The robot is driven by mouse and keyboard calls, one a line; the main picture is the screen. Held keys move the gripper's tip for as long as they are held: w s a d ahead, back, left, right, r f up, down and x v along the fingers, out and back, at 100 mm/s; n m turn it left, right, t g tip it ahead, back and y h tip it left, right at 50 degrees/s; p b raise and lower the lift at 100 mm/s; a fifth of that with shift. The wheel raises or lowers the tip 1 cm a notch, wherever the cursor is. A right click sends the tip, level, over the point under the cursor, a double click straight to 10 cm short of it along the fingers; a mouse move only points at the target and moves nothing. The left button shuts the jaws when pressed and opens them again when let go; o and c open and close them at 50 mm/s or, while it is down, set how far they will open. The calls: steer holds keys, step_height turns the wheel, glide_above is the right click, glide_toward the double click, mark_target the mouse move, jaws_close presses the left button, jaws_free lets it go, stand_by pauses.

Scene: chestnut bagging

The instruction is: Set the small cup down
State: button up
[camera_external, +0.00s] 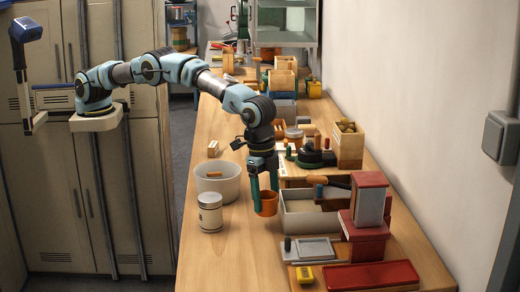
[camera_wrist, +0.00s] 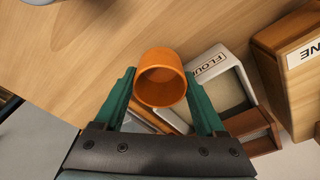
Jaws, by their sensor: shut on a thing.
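The small orange cup (camera_external: 267,203) is held between the green fingers of my gripper (camera_external: 264,187). In the external view it hangs upright beside the left wall of a grey-white bin; whether its base touches the table is hard to tell. In the wrist view the cup (camera_wrist: 161,79) sits between the fingertips of my gripper (camera_wrist: 160,90), and its open mouth shows an interior that looks empty. The wooden table (camera_external: 235,255) lies under it.
A white bowl (camera_external: 218,170) and a lidded white jar (camera_external: 210,213) stand left of the cup. A grey-white bin (camera_external: 305,229), labelled FLOUR in the wrist view (camera_wrist: 207,64), stands close on the right. A red tray (camera_external: 370,277) lies at the front right. Bare table lies in front.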

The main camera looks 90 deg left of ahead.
mark_target(266, 212)
steer(key=shift+f+p, duration=0.65)
steer(key=shift+f, duration=1.3)
steer(key=shift+f, duration=0.15)
steer(key=o, duration=1.2)
steer(key=shift+o, duration=0.2)
step_height(266, 212, up, 12)
steer(key=a+b, duration=0.1)
steer(key=b, duration=0.2)
steer(key=shift+s+a, duration=0.15)
steer(key=shift+s, duration=0.3)
